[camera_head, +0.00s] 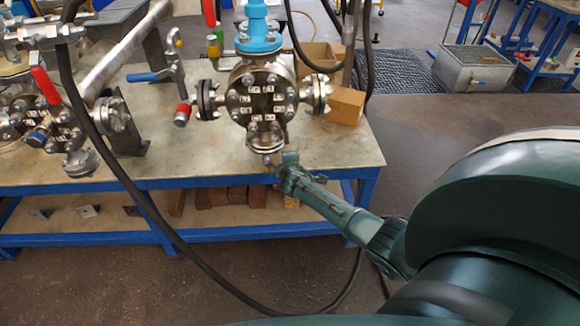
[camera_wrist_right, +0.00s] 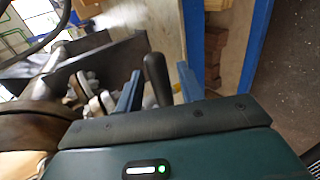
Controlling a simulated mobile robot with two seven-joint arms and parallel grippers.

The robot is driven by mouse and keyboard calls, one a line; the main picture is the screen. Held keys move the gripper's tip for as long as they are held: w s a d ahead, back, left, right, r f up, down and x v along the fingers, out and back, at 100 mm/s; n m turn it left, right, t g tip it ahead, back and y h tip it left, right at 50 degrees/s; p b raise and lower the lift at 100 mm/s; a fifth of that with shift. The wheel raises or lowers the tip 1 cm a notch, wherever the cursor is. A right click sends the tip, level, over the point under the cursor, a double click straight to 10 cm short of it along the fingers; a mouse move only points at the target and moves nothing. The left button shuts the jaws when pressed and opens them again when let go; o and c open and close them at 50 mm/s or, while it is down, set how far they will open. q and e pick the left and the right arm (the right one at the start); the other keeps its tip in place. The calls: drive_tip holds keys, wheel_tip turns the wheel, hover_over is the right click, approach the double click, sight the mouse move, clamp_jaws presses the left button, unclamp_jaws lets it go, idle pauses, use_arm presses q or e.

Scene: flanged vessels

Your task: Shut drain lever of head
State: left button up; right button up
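The flanged steel vessel head (camera_head: 262,100) stands on the workbench in the head view, with round flanges on its left, right and underside. My right arm reaches in from the right, and its gripper (camera_head: 285,166) is at the bench's front edge, just below the vessel's bottom flange. In the right wrist view the two blue fingers of the gripper (camera_wrist_right: 159,88) are apart. A dark lever handle (camera_wrist_right: 157,78) stands between them, with a visible gap on each side. I take it as the drain lever; in the head view I cannot make it out. My left gripper is not in view.
A second flanged assembly with a red lever (camera_head: 45,86) stands at the left of the workbench (camera_head: 190,180). A black hose (camera_head: 190,245) hangs across the front. Cardboard boxes (camera_head: 345,105) sit behind right.

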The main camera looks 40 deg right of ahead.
drive_tip(key=shift+s+a+r+p, duration=0.2)
drive_tip(key=shift+s+r+p, duration=0.1)
use_arm(q)
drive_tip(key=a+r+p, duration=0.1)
drive_tip(key=p, duration=0.2)
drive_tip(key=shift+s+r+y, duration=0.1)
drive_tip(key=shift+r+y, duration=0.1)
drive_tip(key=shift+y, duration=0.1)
use_arm(e)
drive_tip(key=v, duration=1.2)
drive_tip(key=shift+s, duration=0.15)
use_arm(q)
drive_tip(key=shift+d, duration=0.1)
